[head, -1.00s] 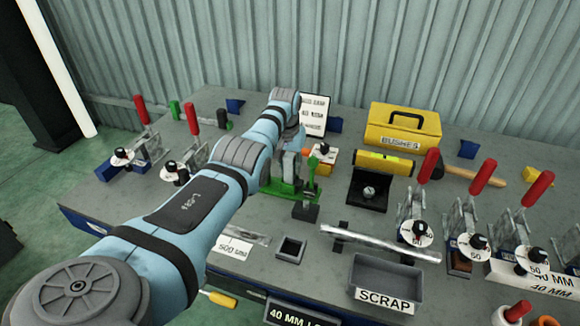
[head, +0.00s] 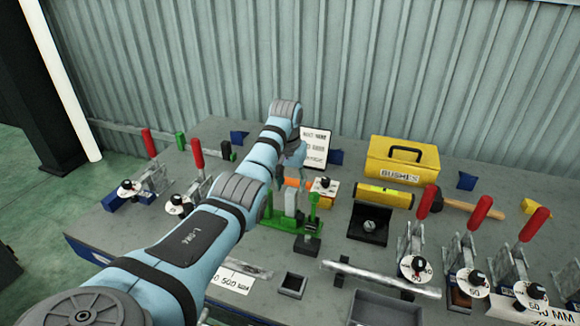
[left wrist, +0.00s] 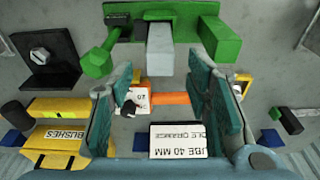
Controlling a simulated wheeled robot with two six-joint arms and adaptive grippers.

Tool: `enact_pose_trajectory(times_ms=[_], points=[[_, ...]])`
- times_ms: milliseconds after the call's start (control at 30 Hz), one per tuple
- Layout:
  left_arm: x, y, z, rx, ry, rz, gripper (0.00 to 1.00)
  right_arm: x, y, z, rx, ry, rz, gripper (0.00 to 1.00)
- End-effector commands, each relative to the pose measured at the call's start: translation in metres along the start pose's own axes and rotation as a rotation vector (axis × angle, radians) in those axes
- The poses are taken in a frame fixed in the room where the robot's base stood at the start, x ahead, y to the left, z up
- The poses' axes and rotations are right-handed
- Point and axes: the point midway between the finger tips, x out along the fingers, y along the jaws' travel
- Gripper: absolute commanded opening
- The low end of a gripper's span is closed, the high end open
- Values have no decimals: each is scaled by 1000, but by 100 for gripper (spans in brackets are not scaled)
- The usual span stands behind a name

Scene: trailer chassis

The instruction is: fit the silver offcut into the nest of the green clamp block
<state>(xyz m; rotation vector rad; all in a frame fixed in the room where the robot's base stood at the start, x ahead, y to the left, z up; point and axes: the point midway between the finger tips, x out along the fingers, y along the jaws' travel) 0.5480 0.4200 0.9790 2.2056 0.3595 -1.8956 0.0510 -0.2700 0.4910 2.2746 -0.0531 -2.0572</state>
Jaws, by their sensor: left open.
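The green clamp block (head: 280,222) stands on the bench left of centre, and it fills the top of the left wrist view (left wrist: 222,43). The silver offcut (head: 291,203) stands upright between the block's green sides; the left wrist view shows it end-on (left wrist: 160,52). Whether it is fully down in the nest I cannot tell. My left gripper (left wrist: 163,72) is open, its two teal fingers apart with nothing held between them. In the head view my left gripper (head: 294,160) is partly hidden by its own wrist, just behind and above the block. My right gripper is not in view.
An orange piece (left wrist: 170,98) and a white-labelled block (head: 325,187) lie behind the clamp block. A sign (head: 315,148) stands behind them. A black bolt fixture (head: 368,222) and yellow bushes box (head: 402,160) are to the right. Red-handled clamps line both sides.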

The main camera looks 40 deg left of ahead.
Motion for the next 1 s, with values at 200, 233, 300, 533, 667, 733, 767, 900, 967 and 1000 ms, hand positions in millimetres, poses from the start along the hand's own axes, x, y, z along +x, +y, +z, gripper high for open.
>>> enact_pose_trajectory(times_ms=[200,233,300,533,667,733,767,900,967,1000], points=[[-40,0,0,0,1,0,45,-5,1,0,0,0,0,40],[-42,0,0,0,1,0,45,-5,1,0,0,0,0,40],[-45,0,0,0,0,0,45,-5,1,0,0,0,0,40],[-45,0,0,0,-1,0,45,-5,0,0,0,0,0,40],[-45,0,0,0,-1,0,45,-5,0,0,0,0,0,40],[-45,0,0,0,-1,0,45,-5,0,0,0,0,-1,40],[-45,0,0,0,-1,0,45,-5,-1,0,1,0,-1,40],[-56,0,-1,0,-1,0,45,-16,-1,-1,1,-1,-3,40],[-70,0,-4,0,-1,0,45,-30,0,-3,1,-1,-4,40],[-78,0,-5,0,0,0,45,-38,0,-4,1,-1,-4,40]])
